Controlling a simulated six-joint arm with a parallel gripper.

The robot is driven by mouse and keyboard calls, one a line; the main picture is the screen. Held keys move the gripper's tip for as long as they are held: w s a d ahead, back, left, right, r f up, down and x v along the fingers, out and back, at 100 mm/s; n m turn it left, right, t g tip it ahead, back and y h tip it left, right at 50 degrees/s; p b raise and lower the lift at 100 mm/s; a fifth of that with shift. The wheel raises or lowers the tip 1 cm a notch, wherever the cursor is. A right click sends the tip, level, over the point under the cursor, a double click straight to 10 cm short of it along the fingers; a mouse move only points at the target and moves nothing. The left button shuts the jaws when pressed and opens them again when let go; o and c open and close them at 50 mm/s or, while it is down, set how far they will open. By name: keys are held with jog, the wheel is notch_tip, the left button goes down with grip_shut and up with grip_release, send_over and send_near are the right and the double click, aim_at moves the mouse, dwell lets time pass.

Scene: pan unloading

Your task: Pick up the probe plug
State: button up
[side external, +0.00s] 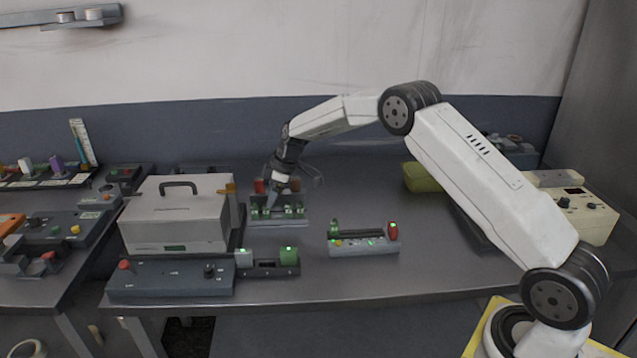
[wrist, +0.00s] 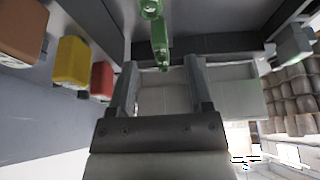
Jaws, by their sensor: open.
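My gripper (side external: 279,184) hangs tilted over a grey rack (side external: 278,223) in the middle of the bench. In the wrist view its two fingers (wrist: 160,72) are apart, with nothing held between them. A green piece with a ring-shaped end (wrist: 152,8) lies just beyond the fingertips, roughly in line with the gap. It may be the probe plug; I cannot tell for sure. In the side view several green pieces (side external: 289,211) stand on the rack, and the gripper hides part of it.
Brown (wrist: 22,30), yellow (wrist: 71,62) and red (wrist: 102,80) blocks lie left of the fingers. A white case (side external: 175,215) with a handle stands left of the rack. A lit grey unit (side external: 363,247) sits to its right.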

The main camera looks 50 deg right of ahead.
aim_at(266, 212)
jog(key=shift+x, duration=2.35)
jog(key=shift+s, duration=0.1)
grip_shut()
